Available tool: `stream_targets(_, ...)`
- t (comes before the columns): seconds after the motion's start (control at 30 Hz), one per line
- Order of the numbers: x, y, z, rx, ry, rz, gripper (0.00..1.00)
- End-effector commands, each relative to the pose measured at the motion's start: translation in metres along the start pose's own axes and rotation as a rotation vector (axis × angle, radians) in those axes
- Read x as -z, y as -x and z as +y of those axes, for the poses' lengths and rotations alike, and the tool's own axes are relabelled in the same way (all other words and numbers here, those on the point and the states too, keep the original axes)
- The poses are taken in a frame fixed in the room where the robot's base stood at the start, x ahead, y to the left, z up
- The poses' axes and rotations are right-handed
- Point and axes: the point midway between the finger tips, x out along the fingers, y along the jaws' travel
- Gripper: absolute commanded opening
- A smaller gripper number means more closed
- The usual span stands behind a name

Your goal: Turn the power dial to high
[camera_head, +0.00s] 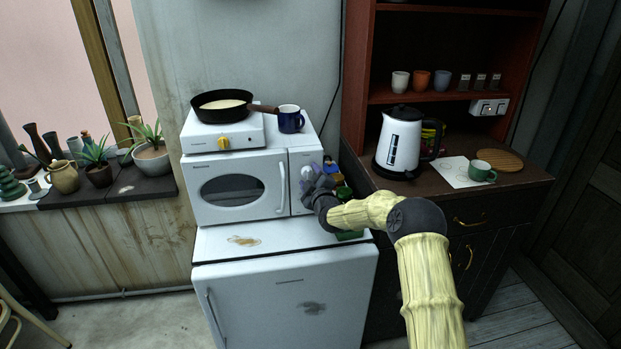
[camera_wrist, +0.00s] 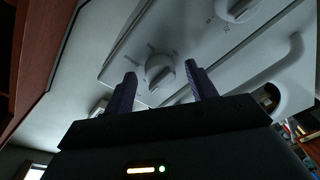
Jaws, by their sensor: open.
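The white microwave (camera_head: 221,187) stands on the small fridge. In the wrist view a round white dial (camera_wrist: 159,72) sits between the two open fingers of my gripper (camera_wrist: 162,87), with a gap on each side. Small print surrounds the dial, too small to read. A second white dial (camera_wrist: 238,8) is at the top edge of the wrist view. I cannot tell from the labels which one is the power dial.
A hotplate (camera_head: 215,132) with a yellow knob and a frying pan (camera_head: 222,106) stands on the microwave, beside a blue mug (camera_head: 290,119). The microwave door handle (camera_head: 282,186) is left of my gripper. A white kettle (camera_head: 399,143) stands on the cabinet to the right.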

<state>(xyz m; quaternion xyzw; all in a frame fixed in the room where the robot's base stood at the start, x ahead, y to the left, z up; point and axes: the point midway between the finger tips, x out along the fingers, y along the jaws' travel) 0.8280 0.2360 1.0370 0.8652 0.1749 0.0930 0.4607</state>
Motion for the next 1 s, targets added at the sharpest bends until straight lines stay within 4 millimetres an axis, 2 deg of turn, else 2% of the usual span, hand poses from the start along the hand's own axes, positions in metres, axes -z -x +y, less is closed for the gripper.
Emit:
stream_targets(0.07,-0.0001,0.0001,0.0001,0.000,0.000,0.000,0.53)
stream_targets(0.27,-0.0002,0.0002,0.0002,0.000,0.000,0.000,0.13)
stream_targets(0.67,-0.0018,0.0003,-0.0020,-0.004,-0.040,0.002,0.12)
stream_targets(1.0,-0.0041,0.0003,-0.0057,-0.024,-0.226,0.015,0.13)
